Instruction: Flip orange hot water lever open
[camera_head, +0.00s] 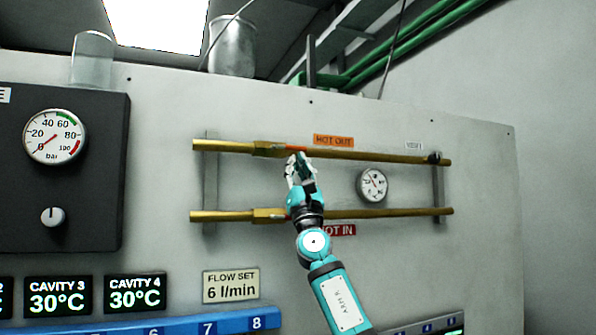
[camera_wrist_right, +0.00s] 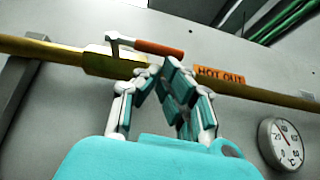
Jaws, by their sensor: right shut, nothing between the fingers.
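The orange lever (camera_head: 296,148) sits on the valve of the upper brass pipe (camera_head: 220,146), left of the "HOT OUT" label (camera_head: 333,141). In the right wrist view the lever's orange grip (camera_wrist_right: 160,48) extends right from a pale metal bracket and lies roughly along the pipe. My right gripper (camera_head: 298,158) is shut and empty, just below the lever in the head view. In the wrist view its fingertips (camera_wrist_right: 164,66) meet just below the orange grip; I cannot tell whether they touch it. My left gripper is not in view.
A lower brass pipe (camera_head: 390,213) runs behind my right arm, which partly covers the "HOT IN" label (camera_head: 338,230). A round gauge (camera_head: 372,185) sits between the pipes at right. A pressure gauge panel (camera_head: 85,190) is at left. Open wall space lies right of the pipes.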

